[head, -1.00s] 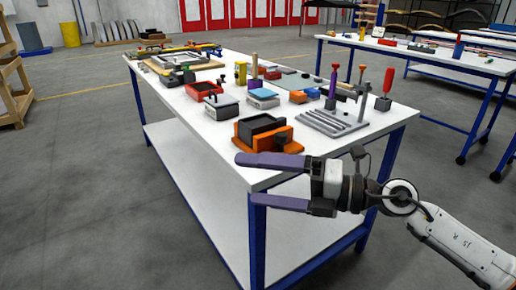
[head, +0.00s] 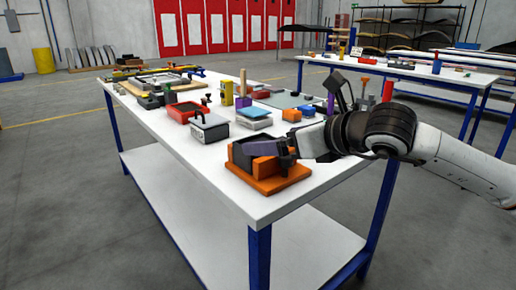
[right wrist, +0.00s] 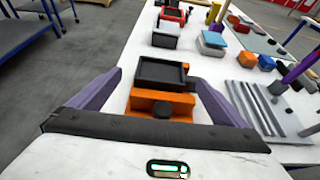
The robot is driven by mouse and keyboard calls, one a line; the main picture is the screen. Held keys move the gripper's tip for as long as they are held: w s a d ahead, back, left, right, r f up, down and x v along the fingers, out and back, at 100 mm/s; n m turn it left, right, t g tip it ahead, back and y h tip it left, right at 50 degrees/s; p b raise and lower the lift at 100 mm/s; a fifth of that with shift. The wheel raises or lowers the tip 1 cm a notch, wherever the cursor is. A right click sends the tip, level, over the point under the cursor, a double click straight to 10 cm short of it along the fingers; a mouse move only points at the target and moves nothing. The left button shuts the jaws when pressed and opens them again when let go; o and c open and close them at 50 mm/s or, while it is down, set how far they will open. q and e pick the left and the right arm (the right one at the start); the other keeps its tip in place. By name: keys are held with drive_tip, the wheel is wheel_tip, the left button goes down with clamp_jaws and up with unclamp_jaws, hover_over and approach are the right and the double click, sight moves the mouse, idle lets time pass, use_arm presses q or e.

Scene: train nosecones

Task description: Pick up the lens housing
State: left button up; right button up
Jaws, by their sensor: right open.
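The black open-topped box, which looks like the lens housing (head: 240,156), sits in an orange fixture (head: 276,184) at the near end of the white table. In the right wrist view the housing (right wrist: 160,72) lies ahead, between my spread purple fingers, with the orange fixture (right wrist: 143,104) and a black knob (right wrist: 161,110) nearer my palm. My right gripper (head: 270,150) is open and empty, over the fixture. It partly hides the housing in the head view. Contact cannot be told. My left gripper is not in view.
A grey slotted plate (right wrist: 257,105) lies right of the fixture. The table's near-left edge is clear.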

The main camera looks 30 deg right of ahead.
sight(250, 139)
drive_tip(key=shift+w+p, duration=0.55)
drive_tip(key=shift+w, duration=0.1)
drive_tip(key=shift+w+f, duration=0.2)
drive_tip(key=shift+w, duration=0.05)
drive_tip(key=shift+w+a+f, duration=0.1)
drive_tip(key=shift+w+f, duration=0.1)
drive_tip(key=shift+w+p, duration=0.55)
drive_tip(key=shift+p, duration=0.15)
drive_tip(key=p+x, duration=0.1)
drive_tip(key=x, duration=0.2)
drive_tip(key=shift+w+r, duration=0.15)
drive_tip(key=shift+w, duration=0.1)
drive_tip(key=shift+w+f, duration=0.25)
drive_tip(key=shift+w, duration=0.1)
drive_tip(key=c, duration=1.3)
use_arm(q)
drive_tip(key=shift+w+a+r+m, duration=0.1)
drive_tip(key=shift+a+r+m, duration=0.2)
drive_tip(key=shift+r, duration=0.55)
